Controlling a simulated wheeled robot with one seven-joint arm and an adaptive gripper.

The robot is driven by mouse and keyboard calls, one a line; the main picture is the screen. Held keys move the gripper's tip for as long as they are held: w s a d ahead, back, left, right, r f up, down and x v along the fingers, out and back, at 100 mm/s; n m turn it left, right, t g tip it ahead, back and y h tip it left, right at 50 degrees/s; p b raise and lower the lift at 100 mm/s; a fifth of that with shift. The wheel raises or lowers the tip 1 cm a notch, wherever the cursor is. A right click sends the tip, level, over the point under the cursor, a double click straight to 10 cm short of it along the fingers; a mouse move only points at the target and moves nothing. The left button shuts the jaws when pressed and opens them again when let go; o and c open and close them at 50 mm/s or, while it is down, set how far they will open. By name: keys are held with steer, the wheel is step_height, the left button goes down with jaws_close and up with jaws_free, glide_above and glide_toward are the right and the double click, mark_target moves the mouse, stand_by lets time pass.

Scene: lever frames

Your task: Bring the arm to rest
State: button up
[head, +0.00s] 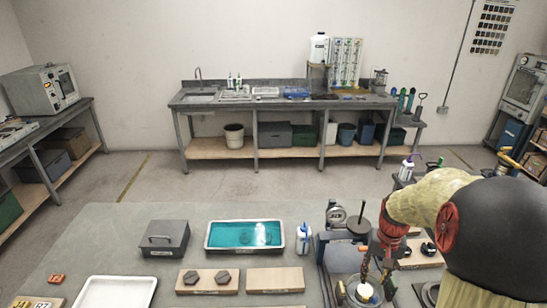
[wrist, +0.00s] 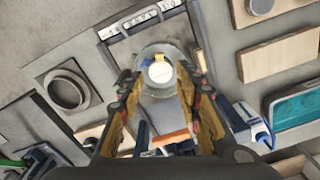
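My gripper (head: 370,268) hangs from my arm at the right of the near table in the head view, pointing down over a bench device. In the wrist view my gripper (wrist: 162,82) has its two yellow and black fingers spread wide apart. A white round knob (wrist: 160,72) with a yellow part shows between and beyond the fingertips, over a clear round base. The knob also shows in the head view (head: 364,291), just below the fingers. I see nothing held. An orange bar (wrist: 170,137) crosses between the fingers near the palm; what it belongs to is unclear.
A dark upright device with a gauge (head: 336,214) stands close left of my gripper. A teal-filled tray (head: 244,235), a white bottle (head: 303,238), a grey lidded box (head: 161,238), wooden boards (head: 275,280) and a white tray (head: 115,292) lie farther left. The floor beyond the table is clear.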

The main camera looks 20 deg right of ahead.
steer(key=s+a+r+n+t+b, duration=0.2)
steer(key=s+a+r, duration=0.2)
steer(key=a, duration=0.4)
steer(key=s+a+r+n+t+b, duration=0.1)
steer(key=s+a+r+n+b, duration=0.1)
steer(key=a+r, duration=0.3)
steer(key=s+a+r+n+t+b, duration=0.2)
steer(key=s+a+r, duration=0.2)
steer(key=a, duration=0.8)
steer(key=shift+s+r+n+t, duration=0.15)
steer(key=shift+s+n+t, duration=0.2)
steer(key=shift+s, duration=0.5)
